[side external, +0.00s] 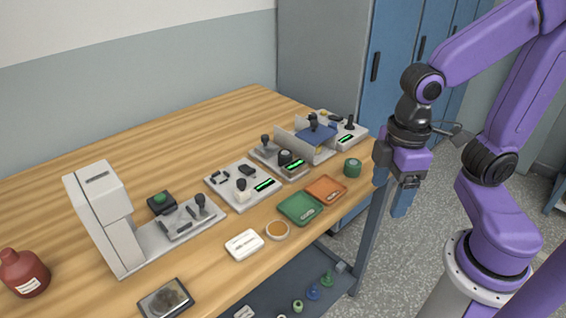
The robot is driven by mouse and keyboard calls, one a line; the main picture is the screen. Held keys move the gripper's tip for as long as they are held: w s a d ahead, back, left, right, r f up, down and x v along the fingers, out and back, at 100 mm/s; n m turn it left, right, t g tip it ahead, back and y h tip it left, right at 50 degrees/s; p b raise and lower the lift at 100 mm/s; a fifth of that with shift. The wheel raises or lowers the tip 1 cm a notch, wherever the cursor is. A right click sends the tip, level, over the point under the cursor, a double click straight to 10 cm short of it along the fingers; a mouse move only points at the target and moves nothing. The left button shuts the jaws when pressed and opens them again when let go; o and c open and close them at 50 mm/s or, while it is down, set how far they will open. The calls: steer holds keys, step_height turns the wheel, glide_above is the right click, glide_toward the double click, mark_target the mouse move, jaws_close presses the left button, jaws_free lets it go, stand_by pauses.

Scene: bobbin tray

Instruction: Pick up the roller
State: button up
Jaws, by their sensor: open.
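I cannot tell for sure which thing is the roller. A short dark-green cylinder (352,167) stands upright on the wooden table (130,165) near its right edge, and it is the most roller-like shape on the tabletop. My gripper (398,183) hangs beyond the table's right edge, to the right of the green cylinder and apart from it. It is open, and I see nothing held in it, though its fingertips are small and partly hidden at this angle.
A green tray (300,208) and an orange tray (326,189) lie left of the cylinder. A white dish (244,245), several small devices and a tall white machine (104,215) stand further left. A red-brown bottle (22,272) is far left. Small items lie on a lower shelf.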

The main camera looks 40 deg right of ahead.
steer(key=w+a+r+m, duration=0.2)
steer(key=w+a+m, duration=0.15)
steer(key=w, duration=0.75)
steer(key=m, duration=0.9)
glide_above(285, 153)
steer(key=f, duration=1.1)
steer(key=shift+a+f, duration=0.3)
steer(key=shift+f, duration=0.1)
steer(key=f, duration=0.4)
steer(key=shift+d+f, duration=0.15)
steer(key=shift+d, duration=0.25)
steer(key=shift+f, duration=0.6)
steer(key=c, duration=1.2)
steer(key=shift+c, duration=0.2)
